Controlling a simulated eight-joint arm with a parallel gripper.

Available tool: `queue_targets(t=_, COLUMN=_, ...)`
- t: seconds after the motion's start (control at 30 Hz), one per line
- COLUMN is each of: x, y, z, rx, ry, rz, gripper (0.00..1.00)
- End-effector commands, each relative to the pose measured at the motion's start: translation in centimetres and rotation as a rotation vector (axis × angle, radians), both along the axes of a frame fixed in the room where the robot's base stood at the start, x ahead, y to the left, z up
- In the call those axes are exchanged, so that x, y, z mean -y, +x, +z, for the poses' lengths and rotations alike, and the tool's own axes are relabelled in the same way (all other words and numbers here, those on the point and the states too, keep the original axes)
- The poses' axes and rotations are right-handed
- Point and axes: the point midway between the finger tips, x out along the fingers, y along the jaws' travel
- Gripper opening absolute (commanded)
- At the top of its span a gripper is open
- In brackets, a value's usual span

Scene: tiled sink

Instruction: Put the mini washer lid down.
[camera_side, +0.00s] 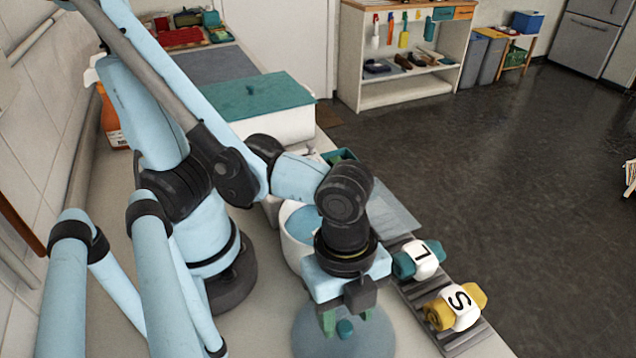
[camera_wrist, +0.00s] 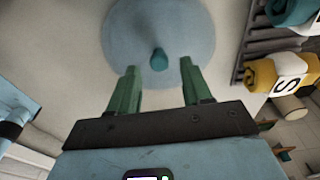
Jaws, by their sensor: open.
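The mini washer lid (camera_side: 350,338) is a pale blue, see-through round disc with a teal knob (camera_side: 344,328). It appears to lie flat on the counter in front of a white round tub (camera_side: 292,240) with a blue inside, likely the mini washer, partly hidden by my arm. My gripper (camera_side: 346,318) is above the lid, pointing down, with its green fingers apart. In the wrist view the lid (camera_wrist: 185,25) is ahead of the gripper (camera_wrist: 159,67), and the knob (camera_wrist: 159,60) lines up with the gap between the fingertips. Nothing is held.
A grey ribbed rack (camera_side: 462,336) right of the lid holds a teal roll labelled L (camera_side: 424,260) and a yellow roll labelled S (camera_side: 460,306). A white box with a teal top (camera_side: 255,97) stands farther back. An orange bottle (camera_side: 112,115) stands by the left wall.

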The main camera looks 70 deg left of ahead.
Motion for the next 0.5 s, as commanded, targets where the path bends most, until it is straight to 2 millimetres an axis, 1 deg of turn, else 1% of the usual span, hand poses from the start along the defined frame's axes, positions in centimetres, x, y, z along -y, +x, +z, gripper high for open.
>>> queue_targets(t=0.5, x=-0.7, y=0.0, z=5.1, rx=0.000, ry=0.000, rz=0.000, gripper=0.49)
